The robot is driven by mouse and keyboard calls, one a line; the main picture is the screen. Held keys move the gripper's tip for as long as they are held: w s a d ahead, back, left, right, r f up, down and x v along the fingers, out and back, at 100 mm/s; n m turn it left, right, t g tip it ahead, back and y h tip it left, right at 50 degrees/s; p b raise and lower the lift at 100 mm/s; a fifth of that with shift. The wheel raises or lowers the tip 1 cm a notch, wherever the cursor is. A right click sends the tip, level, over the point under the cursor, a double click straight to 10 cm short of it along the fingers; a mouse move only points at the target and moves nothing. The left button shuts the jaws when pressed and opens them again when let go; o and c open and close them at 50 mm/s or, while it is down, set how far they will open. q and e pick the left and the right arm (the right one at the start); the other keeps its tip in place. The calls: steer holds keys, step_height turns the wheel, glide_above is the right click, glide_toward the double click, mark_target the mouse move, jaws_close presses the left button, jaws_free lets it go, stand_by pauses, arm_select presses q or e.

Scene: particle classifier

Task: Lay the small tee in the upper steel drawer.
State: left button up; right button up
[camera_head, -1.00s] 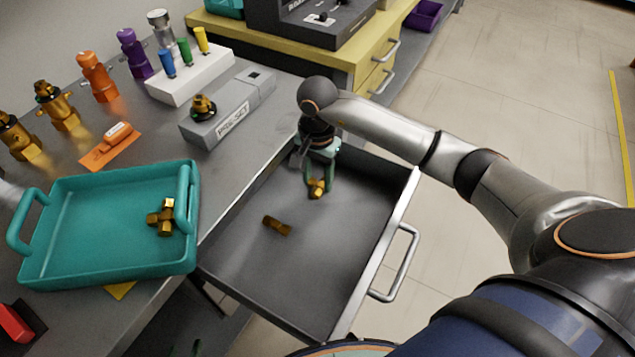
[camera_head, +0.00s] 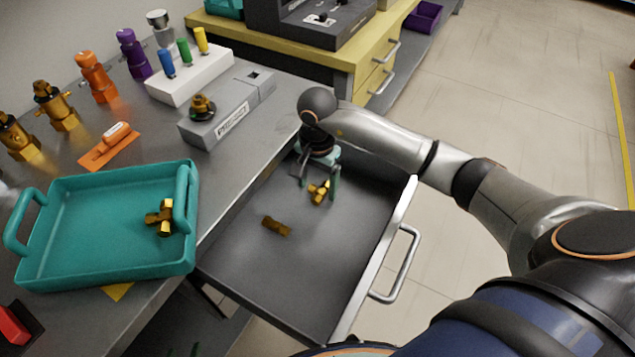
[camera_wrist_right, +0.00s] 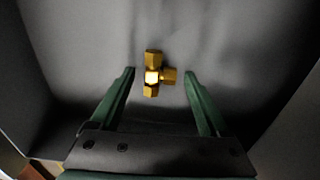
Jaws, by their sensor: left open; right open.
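The small brass tee (camera_head: 319,193) lies in the open steel drawer (camera_head: 310,290), towards its back end. My right gripper (camera_head: 321,188) is over it inside the drawer, with its green fingers spread. In the right wrist view the tee (camera_wrist_right: 153,77) rests on the drawer floor between and just beyond the open fingertips (camera_wrist_right: 160,73), with a gap on both sides. My left gripper is not in view.
A straight brass fitting (camera_head: 276,226) lies in the same drawer. A teal tray (camera_head: 100,277) on the bench holds another brass fitting (camera_head: 161,217). A grey block (camera_head: 225,115) stands on the bench by the drawer. The drawer's front half is clear.

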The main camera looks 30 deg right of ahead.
mark_target(318, 189)
steer(key=shift+r, duration=0.2)
step_height(318, 189, up, 12)
steer(key=p, duration=0.1)
steer(key=shift+p, duration=0.4)
steer(key=shift+s, duration=0.1)
